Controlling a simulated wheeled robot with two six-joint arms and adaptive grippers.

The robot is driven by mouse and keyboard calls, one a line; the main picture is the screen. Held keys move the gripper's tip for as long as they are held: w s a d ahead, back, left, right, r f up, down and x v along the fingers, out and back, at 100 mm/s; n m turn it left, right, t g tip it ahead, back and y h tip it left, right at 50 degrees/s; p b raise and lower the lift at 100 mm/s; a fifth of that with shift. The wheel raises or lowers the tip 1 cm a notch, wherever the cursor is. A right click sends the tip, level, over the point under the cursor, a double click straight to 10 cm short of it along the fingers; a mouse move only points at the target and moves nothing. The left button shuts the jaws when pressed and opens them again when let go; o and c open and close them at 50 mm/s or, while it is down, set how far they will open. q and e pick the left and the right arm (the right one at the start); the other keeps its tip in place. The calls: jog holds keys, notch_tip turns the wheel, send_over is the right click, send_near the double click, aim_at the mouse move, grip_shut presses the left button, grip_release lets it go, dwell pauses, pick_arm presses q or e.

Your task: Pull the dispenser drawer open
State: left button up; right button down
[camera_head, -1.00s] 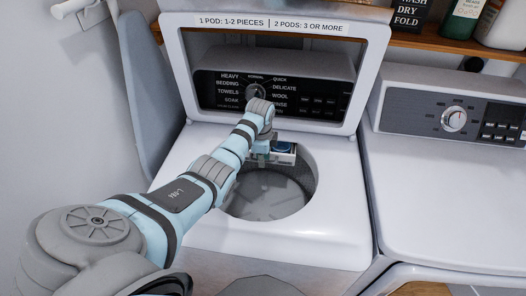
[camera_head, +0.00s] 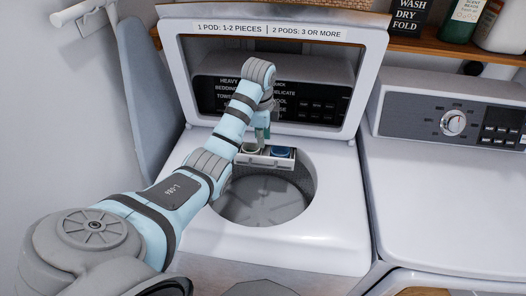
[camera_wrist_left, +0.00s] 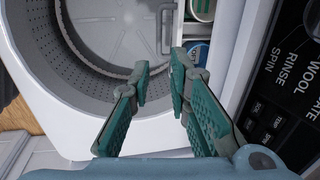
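The dispenser drawer (camera_head: 264,161) juts out at the back of the washer's drum opening. In the left wrist view, the drawer (camera_wrist_left: 198,30) is at the top, beyond the fingertips. My left gripper (camera_head: 262,132) is above the drawer, in front of the control panel. In the left wrist view, the fingers of my left gripper (camera_wrist_left: 160,78) are apart with nothing between them. My right gripper is not in view.
The washer's raised lid (camera_head: 268,30) stands behind the opening. The control panel (camera_head: 310,95) is close behind my gripper. The drum (camera_head: 262,203) is open and looks empty. A dryer (camera_head: 445,190) stands to the right. A shelf (camera_head: 450,43) holds bottles.

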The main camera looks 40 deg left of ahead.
aim_at(263, 167)
pick_arm(q)
jog(key=f+b, duration=0.1)
jog(key=f, duration=0.3)
jog(key=w+f, duration=0.1)
jog(key=f, duration=0.4)
jog(key=w+a+f+b, duration=0.1)
jog(key=f, duration=0.4)
jog(key=shift+a+f+b, duration=0.1)
jog(key=shift+b, duration=0.25)
grip_shut()
